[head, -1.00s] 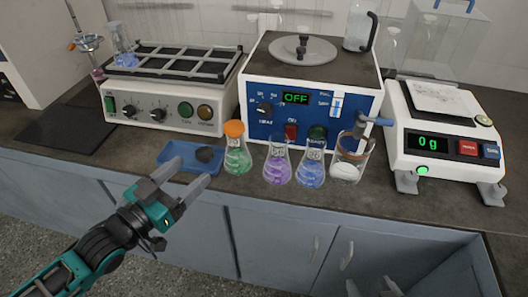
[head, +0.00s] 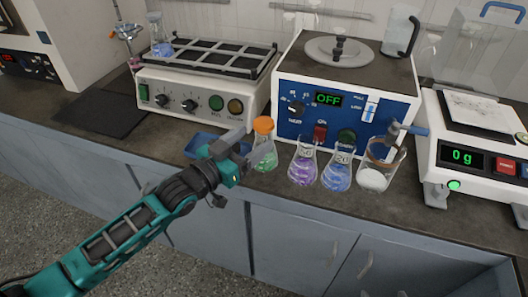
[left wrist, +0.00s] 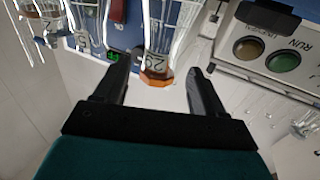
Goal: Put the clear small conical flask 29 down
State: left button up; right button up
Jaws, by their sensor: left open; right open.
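The small conical flask 29 (head: 265,157) has an orange stopper and green contents in the head view, and stands upright on the bench in front of the blue-fronted machine. In the left wrist view my left gripper (left wrist: 157,68) has a finger on either side of the flask's neck, with gaps. My right gripper is out of view.
To the flask's right stand a purple flask (head: 303,164), a blue flask (head: 337,172) and a beaker with white contents (head: 373,178). A blue tray (head: 201,144) lies left of the flask, partly behind my gripper. The blue-fronted machine (head: 290,122) stands close behind.

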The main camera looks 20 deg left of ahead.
pick_arm(q)
jog(key=shift+x, duration=1.35)
jog(key=shift+c, duration=0.2)
jog(key=shift+s, duration=0.1)
grip_shut()
